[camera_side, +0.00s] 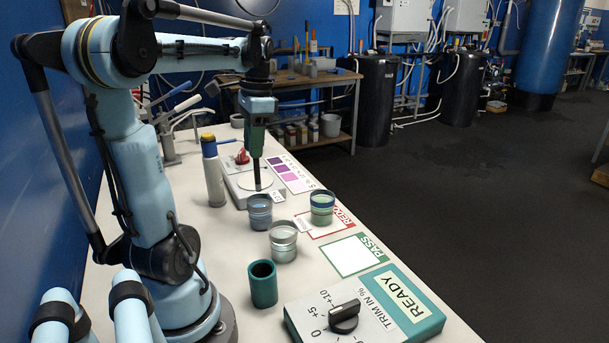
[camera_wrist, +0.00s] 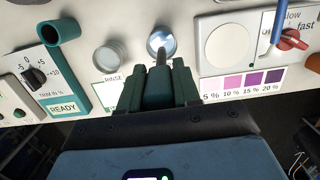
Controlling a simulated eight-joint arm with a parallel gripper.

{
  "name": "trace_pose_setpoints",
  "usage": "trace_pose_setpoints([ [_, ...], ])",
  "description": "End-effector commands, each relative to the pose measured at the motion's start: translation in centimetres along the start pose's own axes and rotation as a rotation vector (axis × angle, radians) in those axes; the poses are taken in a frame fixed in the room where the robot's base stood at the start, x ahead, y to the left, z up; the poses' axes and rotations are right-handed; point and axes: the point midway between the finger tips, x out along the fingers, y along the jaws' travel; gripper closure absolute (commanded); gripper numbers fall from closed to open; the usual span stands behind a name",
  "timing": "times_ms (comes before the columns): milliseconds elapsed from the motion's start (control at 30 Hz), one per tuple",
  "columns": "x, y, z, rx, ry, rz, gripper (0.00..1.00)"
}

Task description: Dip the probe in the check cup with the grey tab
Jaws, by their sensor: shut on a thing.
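My gripper (camera_side: 257,146) is shut on a dark, slim probe (camera_side: 257,173) that points straight down. Its lower end shows just over the rim of a blue-grey tinted cup (camera_side: 260,213) in the side view. In the wrist view, the probe (camera_wrist: 161,57) leaves my gripper (camera_wrist: 160,70) and overlaps the near part of that cup (camera_wrist: 157,36). I cannot tell whether the tip is inside. A clear cup (camera_side: 283,243) stands nearer the front, also in the wrist view (camera_wrist: 106,54). A cup with green contents (camera_side: 321,211) stands to the right. I cannot make out a grey tab.
A teal tube (camera_side: 263,286), the trim box (camera_side: 370,315) and the PASS card (camera_side: 352,256) are in front. The bench's right edge drops off.

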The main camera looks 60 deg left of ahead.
Motion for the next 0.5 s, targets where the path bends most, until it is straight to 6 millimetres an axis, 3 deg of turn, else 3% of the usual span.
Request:
trace_pose_setpoints([
  [500, 3.7, 0.0, -0.4, 0.0, 0.0, 0.0, 0.99],
])
